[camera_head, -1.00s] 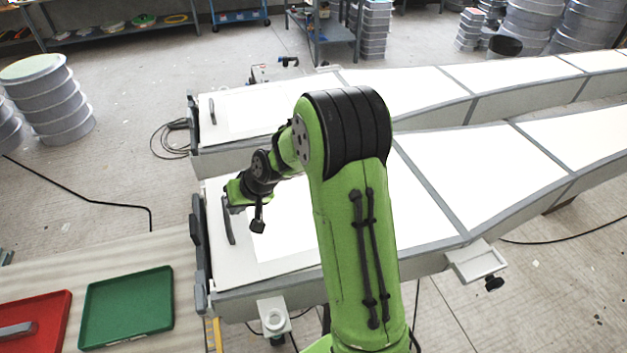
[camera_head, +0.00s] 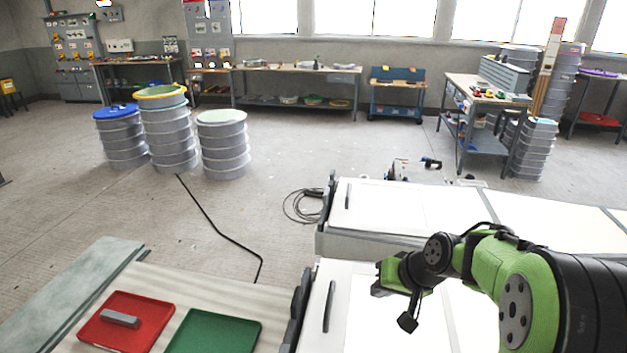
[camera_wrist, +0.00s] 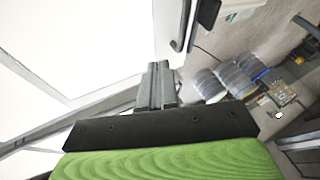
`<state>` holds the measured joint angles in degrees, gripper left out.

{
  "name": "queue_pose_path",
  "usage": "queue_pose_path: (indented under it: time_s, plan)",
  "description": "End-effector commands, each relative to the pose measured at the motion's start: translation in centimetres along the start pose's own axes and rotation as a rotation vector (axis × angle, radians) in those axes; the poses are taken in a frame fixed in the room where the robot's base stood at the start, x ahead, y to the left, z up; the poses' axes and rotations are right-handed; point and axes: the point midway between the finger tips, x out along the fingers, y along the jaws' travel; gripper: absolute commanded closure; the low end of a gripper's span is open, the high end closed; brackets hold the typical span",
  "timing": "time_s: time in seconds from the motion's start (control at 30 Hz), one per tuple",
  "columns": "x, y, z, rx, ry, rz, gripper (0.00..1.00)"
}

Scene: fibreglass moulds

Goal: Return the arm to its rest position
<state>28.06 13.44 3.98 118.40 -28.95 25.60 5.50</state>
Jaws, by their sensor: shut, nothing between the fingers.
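My green and black arm reaches in from the lower right of the head view, bent over the near white mould (camera_head: 345,300). My gripper (camera_head: 379,290) is at the arm's left end, above the mould and right of its dark grey handle (camera_head: 329,306), apart from it. In the wrist view my gripper's two grey fingers (camera_wrist: 158,72) lie together, with nothing held between them. A handle (camera_wrist: 181,25) on a white surface shows just beyond the fingertips there.
A red tray (camera_head: 95,335) with a grey bar (camera_head: 120,318) and a green tray (camera_head: 215,335) lie on the table at lower left. A second mould (camera_head: 380,215) stands behind. Stacked drums (camera_head: 222,150), a cable (camera_head: 222,232) and a cart (camera_head: 480,130) are farther off. Floor between is open.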

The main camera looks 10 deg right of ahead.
Motion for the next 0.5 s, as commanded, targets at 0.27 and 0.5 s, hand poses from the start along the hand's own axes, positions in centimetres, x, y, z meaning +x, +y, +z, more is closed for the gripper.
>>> queue_pose_path:
  time_s: [0.27, 0.5]
  plan:
    - [-9.6, -5.2, 8.8, -0.210, 0.002, 0.198, 1.00]
    - [-15.0, -4.4, 17.5, -0.276, 0.029, 0.283, 1.00]
